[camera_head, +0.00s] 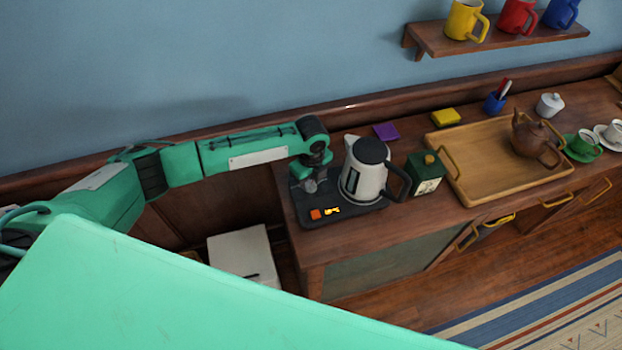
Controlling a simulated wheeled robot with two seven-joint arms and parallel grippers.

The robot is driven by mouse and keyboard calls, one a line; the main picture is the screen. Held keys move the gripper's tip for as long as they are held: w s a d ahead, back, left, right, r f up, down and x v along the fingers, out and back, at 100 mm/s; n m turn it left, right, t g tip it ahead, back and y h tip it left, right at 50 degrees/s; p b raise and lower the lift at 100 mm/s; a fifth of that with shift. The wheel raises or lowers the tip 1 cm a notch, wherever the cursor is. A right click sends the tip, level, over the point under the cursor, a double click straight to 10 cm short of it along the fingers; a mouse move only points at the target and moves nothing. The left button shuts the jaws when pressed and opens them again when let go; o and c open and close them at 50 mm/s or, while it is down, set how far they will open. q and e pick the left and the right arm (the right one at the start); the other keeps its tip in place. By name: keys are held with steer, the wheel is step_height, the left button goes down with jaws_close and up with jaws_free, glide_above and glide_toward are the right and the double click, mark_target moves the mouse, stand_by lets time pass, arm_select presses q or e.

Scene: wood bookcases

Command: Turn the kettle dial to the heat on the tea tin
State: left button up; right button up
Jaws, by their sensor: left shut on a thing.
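The white kettle (354,178) with a dark lid and handle stands on a dark base (345,213). The base's front left carries an orange square (316,214) and a lit yellow display (332,211), too small to read. My left gripper (310,184) points down at the base's left part, beside the kettle. It is shut on the dial, which the fingers mostly hide. The green tea tin (425,167) stands just right of the kettle; its pale label shows, but I cannot read the heat on it. My right gripper is out of view.
A wooden tray (475,190) with a brown teapot (533,142) lies right of the tin. Purple (386,131) and yellow (446,117) blocks lie behind. A shelf (480,42) with several mugs hangs above. A white box (240,254) stands below, left of the counter.

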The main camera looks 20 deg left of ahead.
mark_target(312, 183)
arm_select(q)
steer(key=shift+w+r+m, duration=0.1)
steer(key=shift+m, duration=2.1)
steer(key=o, duration=1)
steer(key=shift+r+b, duration=1.65)
steer(key=shift+r, duration=5.25)
